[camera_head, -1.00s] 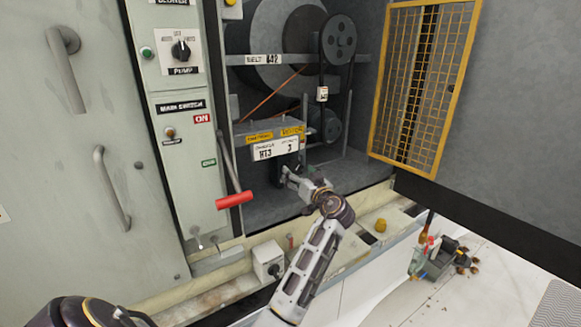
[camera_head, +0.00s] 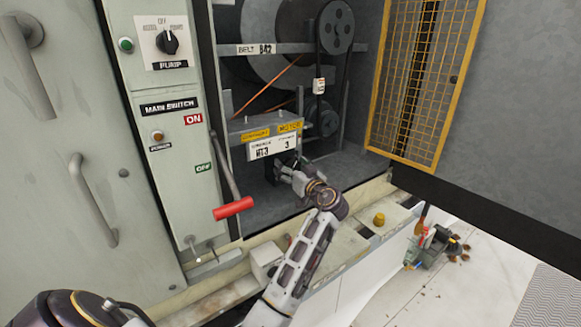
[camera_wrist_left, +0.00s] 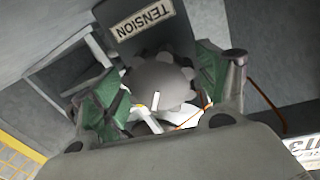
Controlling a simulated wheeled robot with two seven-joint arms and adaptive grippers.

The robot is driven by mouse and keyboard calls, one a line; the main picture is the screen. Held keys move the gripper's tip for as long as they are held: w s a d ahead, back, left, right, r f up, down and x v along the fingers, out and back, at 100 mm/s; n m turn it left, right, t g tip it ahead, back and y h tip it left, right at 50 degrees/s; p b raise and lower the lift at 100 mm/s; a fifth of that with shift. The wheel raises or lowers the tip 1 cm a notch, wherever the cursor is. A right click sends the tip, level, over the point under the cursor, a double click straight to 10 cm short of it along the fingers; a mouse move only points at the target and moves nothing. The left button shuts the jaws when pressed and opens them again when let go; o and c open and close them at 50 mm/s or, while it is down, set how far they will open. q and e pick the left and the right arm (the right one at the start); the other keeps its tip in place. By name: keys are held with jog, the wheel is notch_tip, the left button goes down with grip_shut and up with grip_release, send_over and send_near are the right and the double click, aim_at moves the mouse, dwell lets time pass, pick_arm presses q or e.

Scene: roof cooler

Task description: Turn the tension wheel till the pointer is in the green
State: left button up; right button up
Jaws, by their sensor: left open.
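The tension wheel (camera_wrist_left: 160,82) is a grey lobed knob with a white mark, below a TENSION label (camera_wrist_left: 142,20) in the left wrist view. My left gripper (camera_wrist_left: 158,88) is open, with one green-padded finger on each side of the wheel. I cannot tell whether the pads touch it. In the head view my left gripper (camera_head: 284,172) is at the cabinet, just below the white HT3 label plate (camera_head: 272,147), and the wheel is hidden there. I cannot make out a pointer or a green zone in either view. My right gripper is not in view.
A red-handled lever (camera_head: 233,208) hangs left of my gripper, beside the switch panel (camera_head: 170,140). A yellow mesh guard (camera_head: 425,90) stands open at the right. A belt pulley (camera_head: 335,27) is above.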

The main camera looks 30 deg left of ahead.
pick_arm(q)
jog(key=shift+c, duration=1.3)
jog(key=c, duration=0.7)
jog(key=shift+c, duration=0.4)
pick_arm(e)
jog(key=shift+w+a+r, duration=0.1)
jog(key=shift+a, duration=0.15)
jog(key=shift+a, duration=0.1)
